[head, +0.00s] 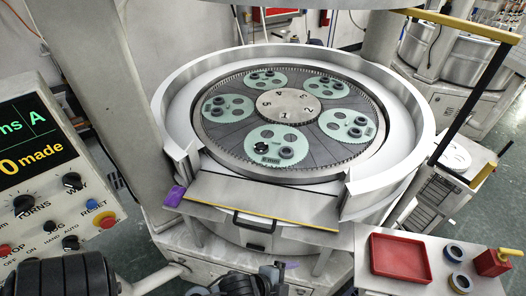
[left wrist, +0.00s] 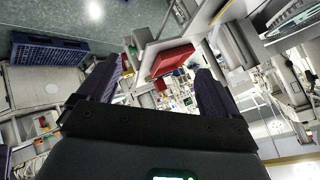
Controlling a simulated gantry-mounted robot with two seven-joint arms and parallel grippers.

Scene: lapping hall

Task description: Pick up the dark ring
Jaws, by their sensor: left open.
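Several dark rings sit on pale green toothed discs on the round plate (head: 301,168); one is on the front disc (head: 270,134), a dark ring (head: 286,152). Two more rings lie on the side table at the right: a dark blue-grey ring (head: 455,253) and, in front of it, a dark ring with a tan inside (head: 461,282). I cannot tell which ring the task means. My left gripper (left wrist: 162,69) is open in the left wrist view, its two fingers apart with nothing between them. No ring can be made out there. My right gripper is not seen.
A red tray (head: 399,256) and a red block with a yellow top (head: 491,262) share the side table. The tray also shows in the left wrist view (left wrist: 172,60). A raised rim (head: 420,125) surrounds the plate. A control panel (head: 48,165) stands left.

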